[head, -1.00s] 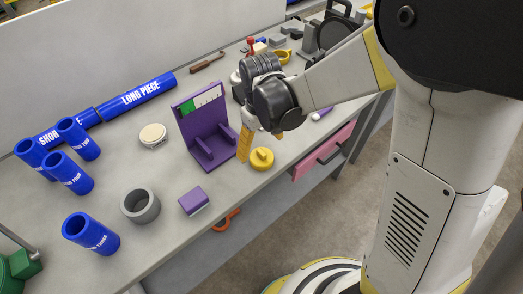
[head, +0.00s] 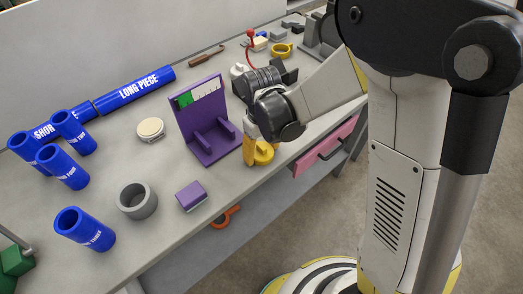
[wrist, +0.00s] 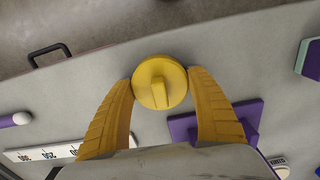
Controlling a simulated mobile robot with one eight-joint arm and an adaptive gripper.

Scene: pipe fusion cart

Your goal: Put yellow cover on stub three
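The round yellow cover (head: 264,152), with a raised bar across its top, is near the bench's front edge, right of the purple stand. In the wrist view the cover (wrist: 160,83) lies between my gripper's yellow fingertips (wrist: 161,79), one at each side. The fingers are spread about as wide as the cover; firm contact is unclear. In the head view my gripper (head: 252,148) reaches down at the cover and partly hides it. Stub three (head: 84,229) is a blue open-topped cylinder at the bench's front left, its white label partly readable.
Other blue stubs (head: 62,167) stand behind stub three. A grey ring (head: 137,200) and a purple block (head: 191,196) lie between stub three and the purple stand (head: 207,120). A blue long piece (head: 135,91) lies at the back. A pink drawer (head: 325,147) is below the bench edge.

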